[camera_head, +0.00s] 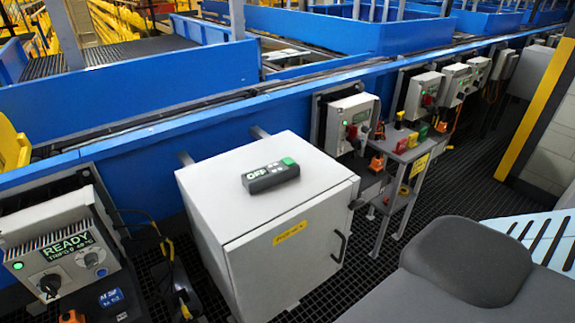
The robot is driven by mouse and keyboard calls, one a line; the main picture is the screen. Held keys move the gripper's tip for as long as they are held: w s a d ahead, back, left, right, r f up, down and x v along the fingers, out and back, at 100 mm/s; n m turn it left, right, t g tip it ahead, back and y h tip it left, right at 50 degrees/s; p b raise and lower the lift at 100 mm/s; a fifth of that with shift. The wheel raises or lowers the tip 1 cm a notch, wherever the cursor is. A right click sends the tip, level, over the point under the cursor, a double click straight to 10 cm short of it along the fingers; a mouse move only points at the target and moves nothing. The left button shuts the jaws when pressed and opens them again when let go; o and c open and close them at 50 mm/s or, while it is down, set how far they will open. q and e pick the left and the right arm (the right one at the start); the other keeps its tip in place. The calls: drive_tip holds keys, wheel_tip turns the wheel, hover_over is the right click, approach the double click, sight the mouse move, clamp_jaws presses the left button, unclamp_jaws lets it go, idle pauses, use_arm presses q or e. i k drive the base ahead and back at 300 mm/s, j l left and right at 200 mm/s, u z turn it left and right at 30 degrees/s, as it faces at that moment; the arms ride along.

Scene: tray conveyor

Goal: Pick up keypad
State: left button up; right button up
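The keypad (270,177) is a small dark grey box with a lit "OFF" display, small buttons and a green part at its right end. It lies flat on the top of a light grey cabinet (219,183) in the middle of the camera_head view. Nothing touches it or covers it. Neither of my grippers shows in this view.
A control box reading "READY" (70,245) stands at the left. A blue conveyor wall (130,90) runs behind the cabinet. A small stand (405,157) with coloured items is to the right. A dark grey padded shape (460,262) fills the lower right. The cabinet top around the keypad is clear.

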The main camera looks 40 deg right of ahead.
sight(254, 181)
drive_tip(key=l, duration=0.85)
drive_tip(key=i+l, duration=0.1)
drive_tip(key=l, duration=0.75)
drive_tip(key=j, duration=0.7)
